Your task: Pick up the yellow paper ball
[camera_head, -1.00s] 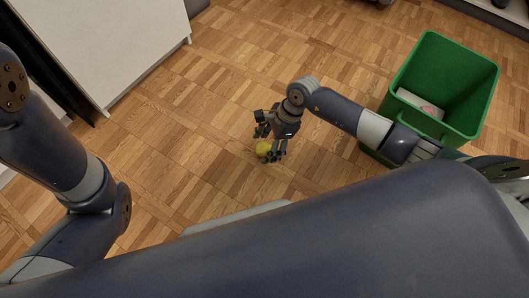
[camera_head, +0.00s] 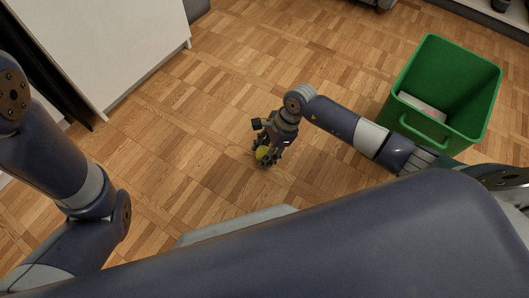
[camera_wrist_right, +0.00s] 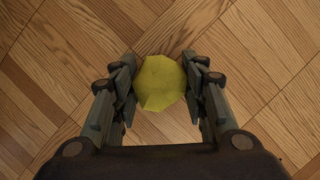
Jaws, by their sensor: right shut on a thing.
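The yellow paper ball (camera_head: 262,153) is between the fingers of my right gripper (camera_head: 265,156) in the head view, over the parquet floor. In the right wrist view the yellow paper ball (camera_wrist_right: 161,83) is a faceted lump with a finger pressed on each side. My right gripper (camera_wrist_right: 160,88) is shut on it. The head view does not clearly show whether the ball is clear of the floor. My left arm is at the left edge of the head view, but its gripper is out of view.
A green bin (camera_head: 479,91) with a pale item (camera_head: 422,106) inside stands on the right, close to my right forearm. A white cabinet (camera_head: 105,45) stands at the upper left. The parquet floor (camera_head: 190,130) between them is open.

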